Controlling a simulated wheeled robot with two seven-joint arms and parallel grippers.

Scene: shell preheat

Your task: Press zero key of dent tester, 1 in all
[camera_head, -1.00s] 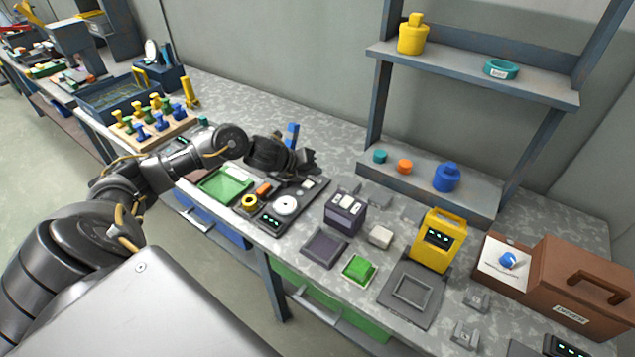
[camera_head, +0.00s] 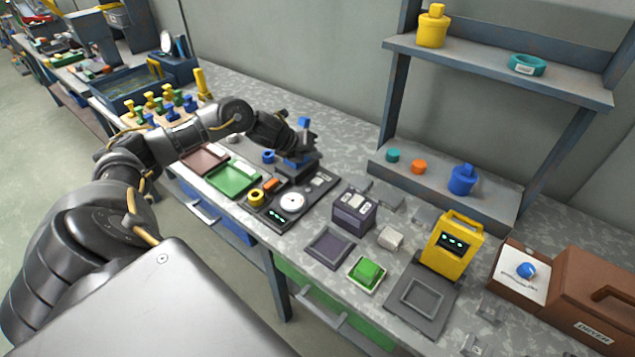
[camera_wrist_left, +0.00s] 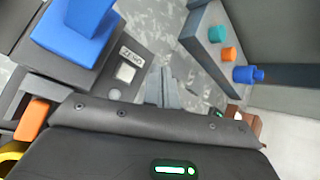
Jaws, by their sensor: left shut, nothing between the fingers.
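The dent tester (camera_head: 268,217) is a dark flat unit on the bench with a white round dial, a green-lit display and a blue upright part (camera_head: 297,161). Its pale square zero key (camera_head: 318,180) is at the far right end. In the left wrist view, the key (camera_wrist_left: 125,72) lies beside a small white label and above a grey round spot. My left gripper (camera_head: 312,146) is shut and empty, above the tester's far end, apart from the key. Its fingertips (camera_wrist_left: 163,88) point past the key to the right in the wrist view. My right gripper is out of view.
An orange block (camera_head: 271,184) and yellow ring (camera_head: 256,197) sit at the tester's left. A green tray (camera_head: 232,178) is further left. A dark purple box (camera_head: 353,212) stands close on the right. The grey shelf (camera_head: 500,68) rises behind to the right.

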